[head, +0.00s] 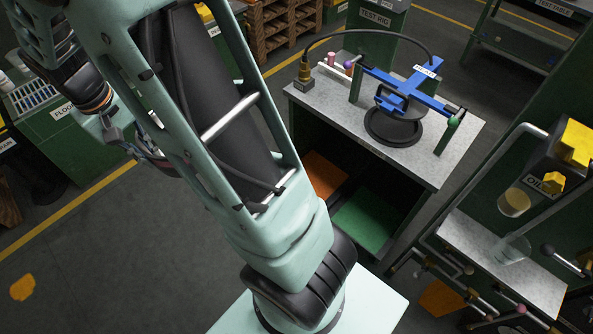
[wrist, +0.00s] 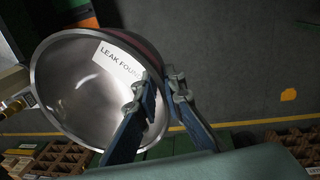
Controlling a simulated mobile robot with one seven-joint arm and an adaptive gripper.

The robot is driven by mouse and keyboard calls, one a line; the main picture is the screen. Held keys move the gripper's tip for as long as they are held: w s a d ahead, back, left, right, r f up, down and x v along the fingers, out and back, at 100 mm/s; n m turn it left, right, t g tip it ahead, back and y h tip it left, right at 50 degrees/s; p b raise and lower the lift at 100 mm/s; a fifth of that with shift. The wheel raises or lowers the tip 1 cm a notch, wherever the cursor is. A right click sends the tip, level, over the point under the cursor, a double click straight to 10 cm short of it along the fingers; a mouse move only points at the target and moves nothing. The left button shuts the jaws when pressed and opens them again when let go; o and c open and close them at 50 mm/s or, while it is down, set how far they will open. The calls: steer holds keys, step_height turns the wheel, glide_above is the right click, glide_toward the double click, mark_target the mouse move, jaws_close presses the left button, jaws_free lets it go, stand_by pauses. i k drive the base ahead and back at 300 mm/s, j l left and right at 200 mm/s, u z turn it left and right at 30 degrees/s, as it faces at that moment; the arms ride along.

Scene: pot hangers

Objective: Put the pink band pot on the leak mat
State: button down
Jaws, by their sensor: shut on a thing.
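The pot (wrist: 85,95) is a shiny metal bowl in the left half of the wrist view, its open mouth toward the camera. A label inside reads "LEAK FOUND", its end hidden by a finger. A pinkish band shows along its outer upper edge. My gripper (wrist: 160,88) is shut on the pot's right rim, one finger inside and one outside. In the head view the gripper end is at the left, and my arm hides most of the pot. An orange mat (head: 325,173) and a green mat (head: 366,218) lie low under the test bench; neither has a readable label.
The test bench (head: 455,160) carries a blue clamp frame (head: 412,88) over a dark ring, with a hose arching behind. An oil stand (head: 500,270) is at the right. A green cart (head: 60,125) is at the left. Open floor (head: 90,260) lies at lower left.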

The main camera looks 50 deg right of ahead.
mark_target(317, 175)
steer(key=i+z, duration=0.1)
steer(key=i, duration=0.65)
steer(key=i+j, duration=0.15)
steer(key=i, duration=0.55)
steer(key=z, duration=3.5)
